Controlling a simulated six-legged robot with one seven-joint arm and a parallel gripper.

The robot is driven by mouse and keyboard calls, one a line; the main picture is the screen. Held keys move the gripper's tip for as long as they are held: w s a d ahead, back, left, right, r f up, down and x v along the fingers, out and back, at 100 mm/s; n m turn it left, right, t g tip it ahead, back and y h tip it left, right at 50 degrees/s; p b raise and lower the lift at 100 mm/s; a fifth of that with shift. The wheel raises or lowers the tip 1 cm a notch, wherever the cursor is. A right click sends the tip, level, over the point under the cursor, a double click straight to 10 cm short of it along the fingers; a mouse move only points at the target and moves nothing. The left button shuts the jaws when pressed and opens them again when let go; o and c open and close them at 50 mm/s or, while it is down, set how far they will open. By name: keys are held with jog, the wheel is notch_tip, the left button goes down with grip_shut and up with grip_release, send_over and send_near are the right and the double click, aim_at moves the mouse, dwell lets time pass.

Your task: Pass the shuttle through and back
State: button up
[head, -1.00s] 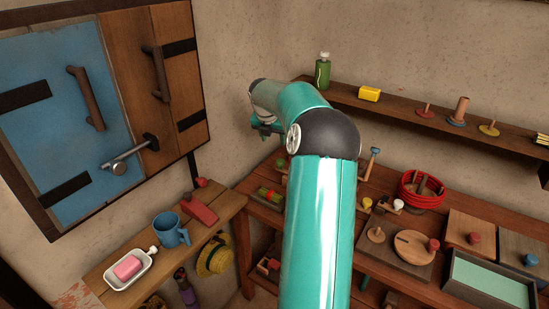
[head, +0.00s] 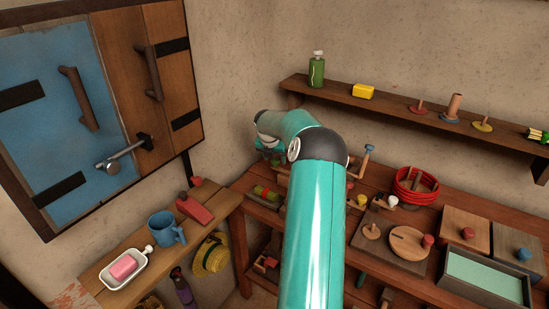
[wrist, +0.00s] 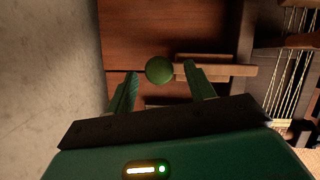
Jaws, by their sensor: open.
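In the wrist view a round green knob (wrist: 159,69) lies between the tips of my open gripper (wrist: 161,71), with a gap to the left finger and the right fingertip close beside it. A light wooden bar (wrist: 228,70), which looks like the shuttle, runs from the knob to the right, partly behind the right finger. I cannot tell whether a finger touches it. At the right, pale strings are stretched on a dark loom frame (wrist: 290,75). In the head view my arm hides most of the loom and the knob.
A red coil (head: 416,186), wooden boxes and a green-topped tray (head: 485,276) stand on the bench to the right. A blue mug (head: 166,229) and a soap dish (head: 124,268) sit on the left bench. A wall shelf (head: 400,108) runs behind. The wall is close on the left.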

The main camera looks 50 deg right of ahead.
grip_shut()
jog(key=s, duration=0.9)
jog(key=shift+s+d, duration=0.1)
jog(key=shift+d, duration=0.3)
grip_release()
jog(key=v, duration=1.3)
jog(key=shift+r, duration=0.35)
